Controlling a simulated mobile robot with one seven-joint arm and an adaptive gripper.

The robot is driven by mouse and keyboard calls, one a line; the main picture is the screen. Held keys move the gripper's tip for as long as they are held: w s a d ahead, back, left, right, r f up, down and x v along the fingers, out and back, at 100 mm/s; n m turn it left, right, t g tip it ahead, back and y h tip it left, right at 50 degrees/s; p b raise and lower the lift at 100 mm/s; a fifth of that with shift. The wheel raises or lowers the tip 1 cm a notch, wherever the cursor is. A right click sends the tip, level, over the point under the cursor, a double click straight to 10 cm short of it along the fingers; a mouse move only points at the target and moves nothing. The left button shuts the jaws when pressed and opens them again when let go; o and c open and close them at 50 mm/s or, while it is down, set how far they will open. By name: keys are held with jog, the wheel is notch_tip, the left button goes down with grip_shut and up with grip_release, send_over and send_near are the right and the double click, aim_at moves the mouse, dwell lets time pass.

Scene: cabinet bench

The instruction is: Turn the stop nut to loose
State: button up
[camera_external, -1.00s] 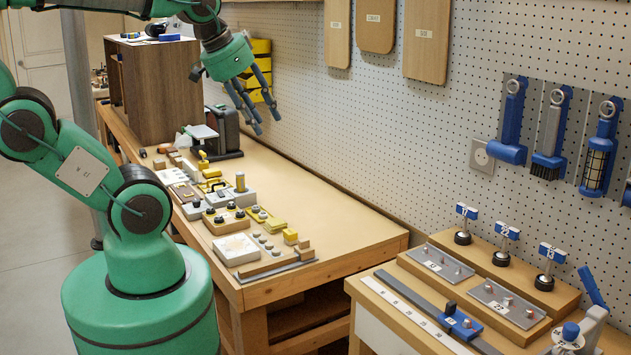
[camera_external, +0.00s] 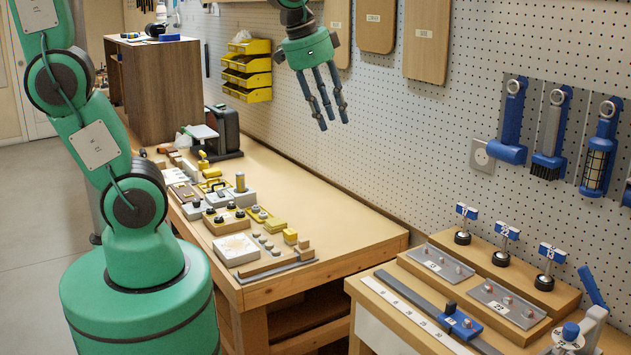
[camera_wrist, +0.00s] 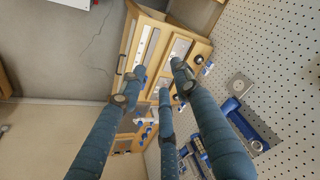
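A blue stop block (camera_external: 460,323) sits on a long grey rail (camera_external: 420,297) on the right bench, beside a numbered white scale strip (camera_external: 414,315). A black knob (camera_external: 451,307) stands on the block, and a small pale reddish piece (camera_external: 466,322) is on its top. I cannot tell for certain which of these is the stop nut, nor its turn position. My gripper (camera_external: 327,118) hangs high over the left bench, far up and left of the block. Its three fingers are spread and empty. They show apart in the wrist view (camera_wrist: 155,78) too.
Several grey plates with pegs (camera_external: 443,262), several numbered flags on stems (camera_external: 506,233) and a blue-handled clamp (camera_external: 593,290) stand near the rail. Tools (camera_external: 552,135) hang on the pegboard. The left bench (camera_external: 330,215) has clear top on its right half.

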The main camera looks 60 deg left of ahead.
jog(key=w+d+f+m+g, duration=0.1)
jog(key=w+d+f+m, duration=0.2)
jog(key=w+d, duration=0.4)
jog(key=m+g+p, duration=0.3)
jog(key=m, duration=0.7)
send_over(468, 320)
notch_tip(468, 320, down, 22)
jog(key=shift+f+y, duration=0.15)
jog(key=shift+y, duration=0.25)
notch_tip(468, 320, down, 14)
jog(key=shift+r+b, duration=0.15)
jog(key=shift+b, duration=0.2)
jog(key=shift+c, duration=0.3)
grip_shut()
